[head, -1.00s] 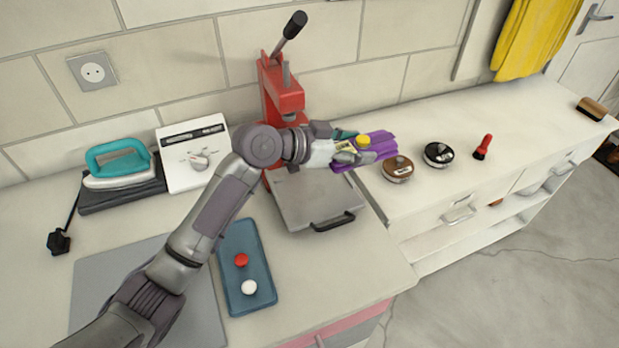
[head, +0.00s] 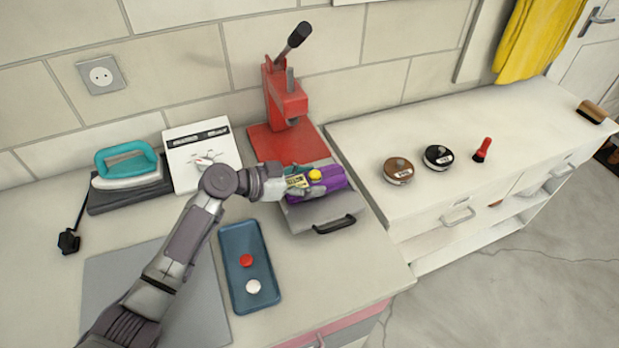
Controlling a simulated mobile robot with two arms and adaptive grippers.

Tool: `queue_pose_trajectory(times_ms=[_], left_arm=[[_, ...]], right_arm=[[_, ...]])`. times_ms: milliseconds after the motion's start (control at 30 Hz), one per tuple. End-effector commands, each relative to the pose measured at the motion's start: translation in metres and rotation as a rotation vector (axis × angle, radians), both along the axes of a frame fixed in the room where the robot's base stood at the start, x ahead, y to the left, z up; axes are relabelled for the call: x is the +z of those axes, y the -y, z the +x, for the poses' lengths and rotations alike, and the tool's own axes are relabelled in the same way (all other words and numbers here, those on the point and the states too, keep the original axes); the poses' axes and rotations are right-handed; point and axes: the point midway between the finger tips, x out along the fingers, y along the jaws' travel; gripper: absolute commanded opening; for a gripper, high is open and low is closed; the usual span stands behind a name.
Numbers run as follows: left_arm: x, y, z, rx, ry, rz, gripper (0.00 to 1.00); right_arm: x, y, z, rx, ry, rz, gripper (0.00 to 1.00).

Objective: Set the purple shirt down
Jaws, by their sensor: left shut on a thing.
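My left gripper (head: 305,184) reaches in from the left and is shut on the shirt. Its fingers and a yellow round part hide some of the cloth. I cannot tell whether the shirt touches the plate. My right gripper is not in view.
The red press (head: 285,98) stands behind the plate. A blue tray (head: 237,241) with a red and a white piece lies at front left. A teal iron (head: 127,166) and a white box (head: 201,160) stand further left. Two round tins and a red brush (head: 483,150) sit on the right counter.

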Motion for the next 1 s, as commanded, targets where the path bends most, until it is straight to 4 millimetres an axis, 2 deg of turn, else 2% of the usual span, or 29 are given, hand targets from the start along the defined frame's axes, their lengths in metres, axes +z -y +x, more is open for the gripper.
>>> queue_pose_trajectory(times_ms=[300,333,467,800,967,1000], left_arm=[[-0.004,0.0,0.0,0.0,0.001,-0.001,0.22],[-0.004,0.0,0.0,0.0,0.001,0.0,0.61],[-0.003,0.0,0.0,0.0,0.001,0.0,0.83],[-0.002,0.0,0.0,0.0,0.0,0.0,0.85],[0.002,0.001,0.0,0.0,-0.003,-0.001,0.85],[-0.003,-0.008,-0.002,0.001,0.002,0.002,0.85]], right_arm=[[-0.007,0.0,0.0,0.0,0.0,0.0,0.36],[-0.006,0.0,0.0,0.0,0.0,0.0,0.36],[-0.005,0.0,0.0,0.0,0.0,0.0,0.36],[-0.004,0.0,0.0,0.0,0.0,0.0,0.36],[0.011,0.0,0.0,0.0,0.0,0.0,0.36],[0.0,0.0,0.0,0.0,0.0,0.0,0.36]])
